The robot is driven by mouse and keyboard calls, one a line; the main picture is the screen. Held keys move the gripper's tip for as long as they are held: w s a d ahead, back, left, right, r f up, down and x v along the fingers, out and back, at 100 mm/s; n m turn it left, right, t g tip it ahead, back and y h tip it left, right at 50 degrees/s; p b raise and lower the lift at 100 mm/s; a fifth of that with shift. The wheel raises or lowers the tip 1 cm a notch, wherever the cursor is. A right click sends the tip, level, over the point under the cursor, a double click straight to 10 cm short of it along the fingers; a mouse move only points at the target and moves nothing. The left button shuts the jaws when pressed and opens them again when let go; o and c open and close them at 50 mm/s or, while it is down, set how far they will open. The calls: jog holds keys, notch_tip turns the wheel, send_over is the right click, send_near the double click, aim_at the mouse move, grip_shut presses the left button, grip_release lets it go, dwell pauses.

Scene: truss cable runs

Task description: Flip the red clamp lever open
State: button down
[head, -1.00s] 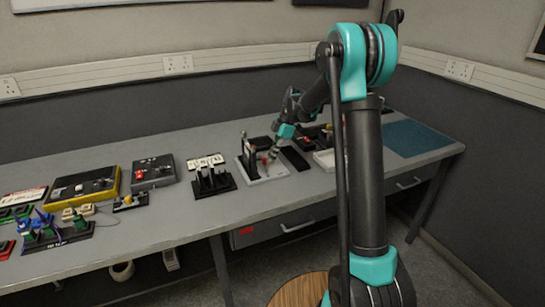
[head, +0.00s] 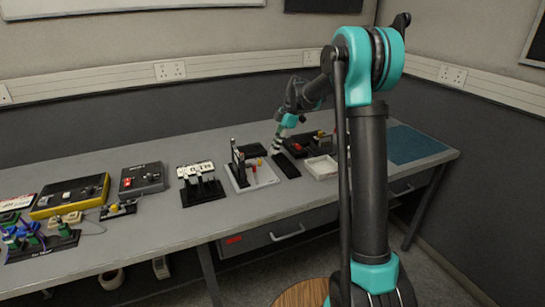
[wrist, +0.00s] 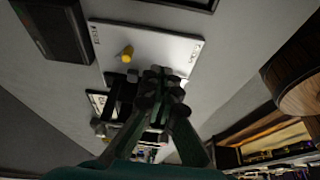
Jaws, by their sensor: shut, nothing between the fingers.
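A small red part, likely the clamp lever (head: 253,168), stands on a white base plate (head: 240,183) on the bench, beside a dark upright piece (head: 237,155). Its exact angle is too small to tell. My gripper (head: 277,146) is to the right of the plate and behind it in the head view, apart from the red part. In the wrist view my closed, empty fingers (wrist: 160,82) show in front of a white plate (wrist: 165,42) with a yellow knob (wrist: 127,53). I cannot make out the red lever in the wrist view.
A dark flat pad (head: 286,165) lies right of the plate, and a white tray (head: 321,168) stands farther right. A black stand (head: 204,191) is on the left. Bare bench lies along the front edge. My arm column hides part of the right side.

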jog(key=shift+v, duration=2.05)
jog(key=s+d+f+m+t+h, duration=0.1)
jog(key=s+d+f+m+t, duration=0.1)
jog(key=s+d+f+m, duration=0.2)
jog(key=s+d+f+m+t+h, duration=0.1)
jog(key=s+d+f+m, duration=0.4)
jog(key=s+m, duration=0.5)
jog(key=s+d+f+m+t+h, duration=0.2)
jog(key=s+d+f+m, duration=0.2)
jog(key=s, duration=1.6)
jog(key=d+m, duration=0.2)
jog(key=m, duration=0.2)
jog(key=shift+s+d+f+t, duration=0.2)
jog(key=shift+s+f+t, duration=0.05)
jog(key=shift+s+t, duration=0.15)
